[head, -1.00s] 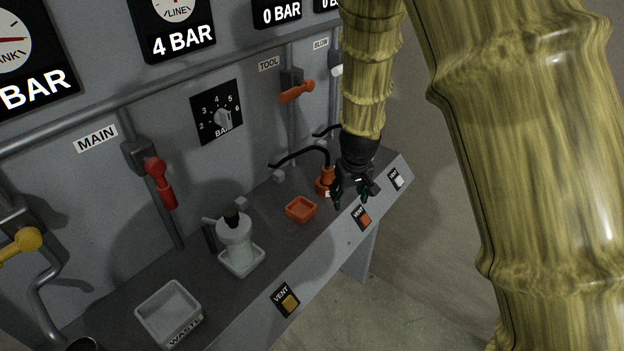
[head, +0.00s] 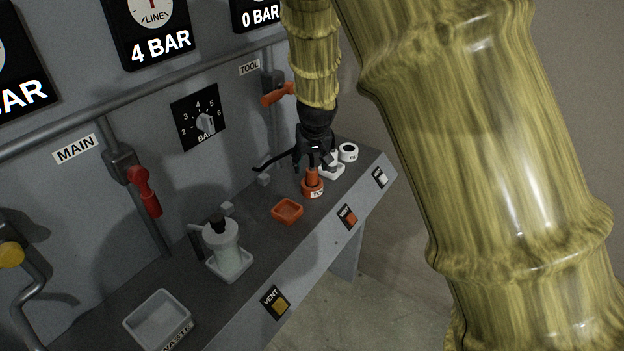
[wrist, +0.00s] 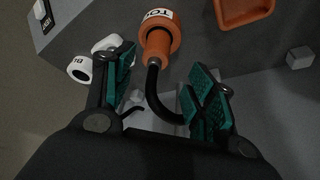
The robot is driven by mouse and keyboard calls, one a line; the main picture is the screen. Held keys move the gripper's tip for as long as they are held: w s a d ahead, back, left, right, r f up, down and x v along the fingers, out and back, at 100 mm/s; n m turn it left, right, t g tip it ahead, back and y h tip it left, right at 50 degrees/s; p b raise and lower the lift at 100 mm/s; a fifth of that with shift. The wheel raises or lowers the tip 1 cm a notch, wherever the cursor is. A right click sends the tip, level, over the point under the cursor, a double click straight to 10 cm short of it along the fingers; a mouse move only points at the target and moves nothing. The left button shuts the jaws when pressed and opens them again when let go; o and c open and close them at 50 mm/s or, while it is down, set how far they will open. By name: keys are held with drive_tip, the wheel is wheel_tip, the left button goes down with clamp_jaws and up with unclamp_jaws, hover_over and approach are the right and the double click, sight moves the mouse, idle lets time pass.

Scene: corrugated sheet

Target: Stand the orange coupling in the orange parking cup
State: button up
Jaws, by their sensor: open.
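The orange coupling (head: 312,187) stands on the dark bench top, with a white label band around its wide end. It also shows in the wrist view (wrist: 156,42), with a black hose leaving its narrow end. The orange parking cup (head: 287,211), a small square open dish, looks empty just left of the coupling; part of it shows in the wrist view (wrist: 245,10). My gripper (head: 315,163) is open above the coupling's upper end. In the wrist view the coupling and hose lie in line with the gap between my fingers; contact is not visible.
A white labelled coupling (head: 348,151) and a white dish (head: 333,170) are close behind my gripper. A soap-like bottle (head: 222,248) stands in a dish to the left, with a grey waste tray (head: 158,318) beyond. The bench's front edge is near.

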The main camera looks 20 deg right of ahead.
sight(312, 169)
drive_tip(key=shift+d+p+x, duration=0.2)
drive_tip(key=shift+p+x, duration=0.15)
drive_tip(key=shift+x, duration=1)
drive_tip(key=shift+d+p+x, duration=0.15)
drive_tip(key=shift+p+x, duration=0.15)
drive_tip(key=shift+x, duration=1.05)
drive_tip(key=shift+s, duration=0.1)
drive_tip(key=c, duration=1.2)
